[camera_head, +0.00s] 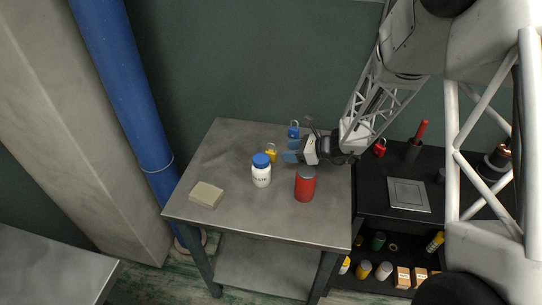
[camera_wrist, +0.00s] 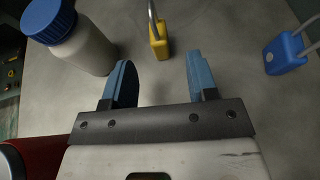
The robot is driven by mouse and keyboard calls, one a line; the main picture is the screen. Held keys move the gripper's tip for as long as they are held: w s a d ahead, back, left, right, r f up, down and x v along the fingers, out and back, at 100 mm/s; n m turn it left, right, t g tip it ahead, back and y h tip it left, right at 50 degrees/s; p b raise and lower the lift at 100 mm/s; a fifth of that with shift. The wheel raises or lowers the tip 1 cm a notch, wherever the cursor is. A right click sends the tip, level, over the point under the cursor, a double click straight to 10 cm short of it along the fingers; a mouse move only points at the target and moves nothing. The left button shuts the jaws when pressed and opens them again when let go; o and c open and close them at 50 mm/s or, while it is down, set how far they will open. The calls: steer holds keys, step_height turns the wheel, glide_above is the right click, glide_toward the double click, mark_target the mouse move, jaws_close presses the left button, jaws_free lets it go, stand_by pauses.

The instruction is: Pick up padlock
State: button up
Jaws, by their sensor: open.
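A yellow padlock (camera_head: 271,153) with a metal shackle stands on the grey metal table (camera_head: 210,165). In the wrist view the yellow padlock (camera_wrist: 160,42) is ahead of my gripper, roughly between the lines of its two fingers and beyond their tips. A blue padlock (camera_head: 293,130) is behind, near the table's back edge; it shows at the right of the wrist view (camera_wrist: 285,54). A red padlock (camera_head: 380,148) is on the black bench at the right. My gripper (camera_head: 289,151) has blue fingers, spread apart and empty; it also shows in the wrist view (camera_wrist: 161,75).
A white bottle with a blue cap (camera_head: 261,172) stands close to the yellow padlock, near my left finger in the wrist view (camera_wrist: 85,45). A red can (camera_head: 305,184) stands in front of my gripper. A beige block (camera_head: 206,195) lies at the left. The black bench (camera_head: 375,205) adjoins the table.

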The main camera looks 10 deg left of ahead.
mark_target(276, 152)
steer(key=shift+a, duration=0.1)
steer(key=shift+x, duration=1.2)
steer(key=shift+x, duration=2.6)
jaws_close()
